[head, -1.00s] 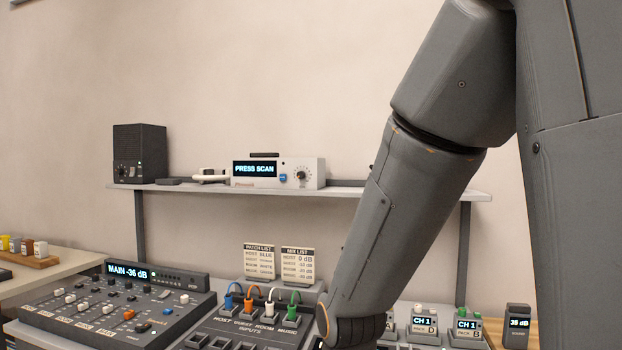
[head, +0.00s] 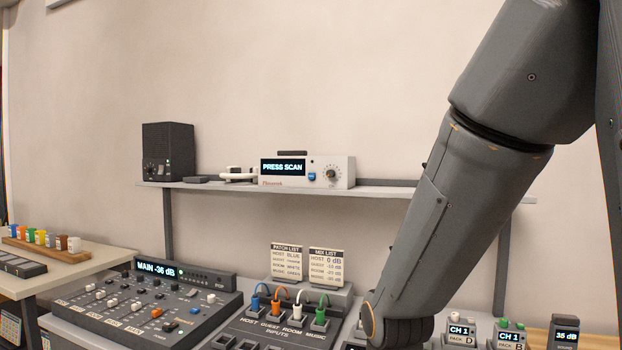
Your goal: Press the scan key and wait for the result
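The scanner (head: 345,172) is a white box on the wall shelf. Its dark display (head: 283,167) reads "PRESS SCAN". A blue key (head: 311,176) sits on its front, just right of the display, with a round dial (head: 332,174) beside it. My arm comes down from the upper right in front of the shelf's right part, and its lower end is over the desk, well below and right of the scanner. My gripper is not visible in this view. Nothing touches the blue key.
A black speaker (head: 168,152) stands at the left of the shelf (head: 440,197). Below are a mixer (head: 125,300) reading "MAIN -36 dB", an inputs panel (head: 270,335) with several coloured plugs, two list cards, and packs showing "CH 1" (head: 459,330). A side table (head: 90,262) holds coloured pieces.

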